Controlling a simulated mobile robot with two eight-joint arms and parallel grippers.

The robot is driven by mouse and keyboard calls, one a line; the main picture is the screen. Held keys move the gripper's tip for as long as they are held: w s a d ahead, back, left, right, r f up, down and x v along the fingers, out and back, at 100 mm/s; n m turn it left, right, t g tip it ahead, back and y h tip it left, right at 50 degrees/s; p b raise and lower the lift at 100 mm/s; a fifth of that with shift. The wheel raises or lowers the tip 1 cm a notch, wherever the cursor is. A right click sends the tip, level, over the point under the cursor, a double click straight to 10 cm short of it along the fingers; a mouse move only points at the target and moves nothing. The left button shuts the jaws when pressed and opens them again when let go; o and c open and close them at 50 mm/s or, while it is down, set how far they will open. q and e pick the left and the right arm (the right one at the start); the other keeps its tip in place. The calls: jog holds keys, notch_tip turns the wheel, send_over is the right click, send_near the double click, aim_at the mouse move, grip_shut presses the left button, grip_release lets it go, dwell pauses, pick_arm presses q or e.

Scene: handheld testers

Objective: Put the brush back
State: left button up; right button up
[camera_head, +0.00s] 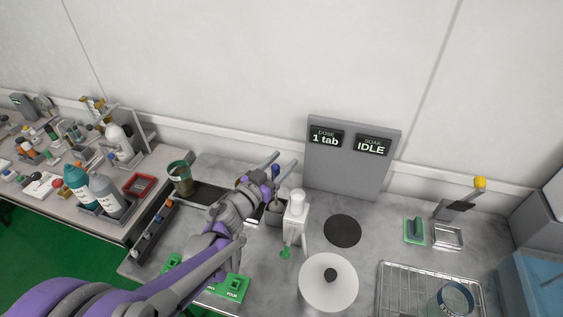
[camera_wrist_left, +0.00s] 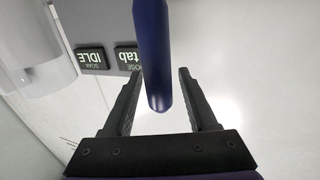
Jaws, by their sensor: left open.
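My left gripper (camera_head: 284,160) is open over the counter, in front of the grey display panel. The brush's dark blue handle (camera_wrist_left: 154,50) stands between its two spread fingers in the left wrist view, its rounded end towards the palm, with gaps on both sides. In the head view a bit of the blue handle (camera_head: 275,171) shows between the fingers. Below it a small grey holder (camera_head: 275,217) stands beside the white bottle. My arm partly hides the holder, and I cannot tell whether the brush's head sits in it. My right gripper is not in view.
A white pump bottle (camera_head: 296,212) stands close right of the gripper. The grey panel (camera_head: 350,170) reads "1 tab" and "IDLE". A white round lidded vessel (camera_head: 328,290), black disc (camera_head: 342,231) and wire rack (camera_head: 400,290) lie right. A dark green jar (camera_head: 180,180) stands left.

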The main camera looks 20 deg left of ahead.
pick_arm(q)
jog(key=s+a+n+g+y, duration=0.1)
jog(key=s+a+n+y, duration=0.5)
jog(key=s+a+y, duration=0.45)
jog(key=s+d+f+g+h, duration=0.1)
jog(key=s+d+f+g, duration=0.1)
jog(key=s, duration=0.4)
jog(key=s+d+f+m+g+h, duration=0.1)
jog(key=s+d+f+g+h, duration=0.1)
jog(key=s+f+g, duration=0.3)
jog(key=s+d+f+m+g+h, duration=0.1)
jog(key=s+d+f+g, duration=0.2)
jog(key=s+f, duration=0.2)
jog(key=shift+s+d+f+g, duration=0.15)
jog(key=shift+s+f+g, duration=0.05)
jog(key=shift+s, duration=0.65)
jog(key=shift+s+d+f+g, duration=0.1)
jog(key=shift+s+f+g, duration=0.1)
jog(key=shift+s, duration=0.65)
jog(key=shift+s+d+f, duration=0.1)
jog(key=shift+s+d, duration=0.05)
jog(key=shift+s, duration=0.1)
jog(key=shift+w, duration=0.1)
